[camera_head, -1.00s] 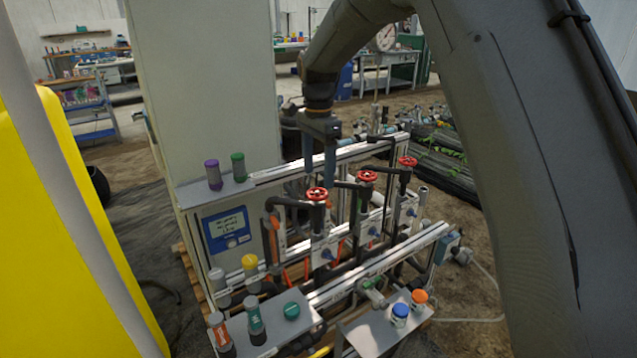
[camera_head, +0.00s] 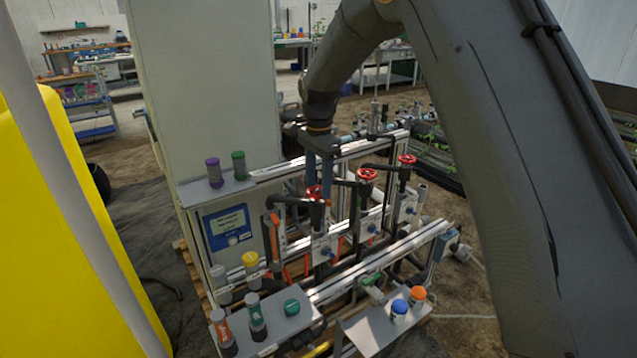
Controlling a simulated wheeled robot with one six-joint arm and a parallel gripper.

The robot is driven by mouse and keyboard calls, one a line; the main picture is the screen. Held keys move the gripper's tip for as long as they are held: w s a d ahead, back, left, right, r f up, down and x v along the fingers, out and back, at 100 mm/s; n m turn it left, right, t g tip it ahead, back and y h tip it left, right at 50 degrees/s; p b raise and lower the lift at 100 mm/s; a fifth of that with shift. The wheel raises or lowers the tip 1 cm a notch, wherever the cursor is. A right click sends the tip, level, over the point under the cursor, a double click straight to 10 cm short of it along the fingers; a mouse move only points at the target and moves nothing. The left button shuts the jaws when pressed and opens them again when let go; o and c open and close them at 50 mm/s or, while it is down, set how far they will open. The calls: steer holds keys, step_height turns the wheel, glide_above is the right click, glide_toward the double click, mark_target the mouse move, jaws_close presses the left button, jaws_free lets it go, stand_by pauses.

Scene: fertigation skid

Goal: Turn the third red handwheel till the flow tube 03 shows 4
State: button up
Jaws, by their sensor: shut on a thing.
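Three red handwheels stand in a row on the skid: the nearest, left one (camera_head: 314,192), the middle one (camera_head: 367,174) and the far right one (camera_head: 407,159). My gripper (camera_head: 320,188) points down with its two fingers shut on the left handwheel, partly hiding it. The other two wheels are free. I cannot read which wheel or flow tube is numbered 03. White plates with blue knobs (camera_head: 325,252) sit below the wheels; no flow level or scale is legible.
A display panel (camera_head: 229,228) is at the left, its text too small to read. Purple (camera_head: 214,172) and green-capped (camera_head: 239,165) bottles stand on a shelf. Black pipe arms run close beside the wheels.

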steer(key=shift+n, duration=0.3)
steer(key=n+p, duration=0.1)
steer(key=n, duration=0.4)
steer(key=shift+w+a+r, duration=0.1)
steer(key=n, duration=0.6)
steer(key=shift+a+n, duration=0.15)
steer(key=shift+n, duration=0.15)
steer(key=n, duration=0.6)
steer(key=shift+a, duration=0.1)
steer(key=n, duration=0.6)
steer(key=shift+a, duration=0.1)
steer(key=shift+n, duration=0.4)
steer(key=o, duration=1)
steer(key=shift+o, duration=0.2)
